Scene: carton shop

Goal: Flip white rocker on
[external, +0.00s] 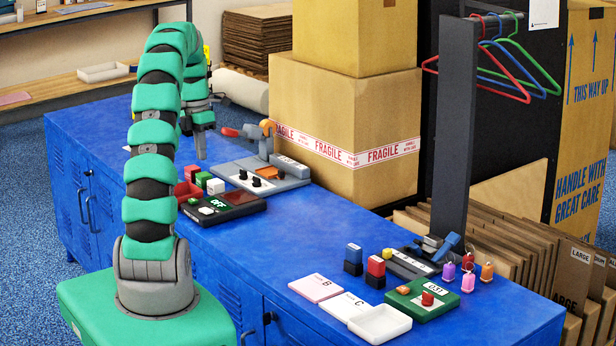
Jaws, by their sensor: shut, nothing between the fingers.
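A dark switch panel (238,209) lies on the blue cabinet top, left of the middle, with a green display reading OFF. A small white rocker (207,211) sits on the panel's near left part. Its exact tilt is too small to tell. My gripper (201,156) points down above the cabinet top, behind and left of the panel and apart from it. It is shut and empty. My arm partly hides the area left of the panel.
Red, green and white blocks (215,187) stand just behind the panel. A grey device (262,180) with an orange lever stands close behind. Tall cartons (345,125) rise to the right. The cabinet top (270,255) is clear in front of the panel.

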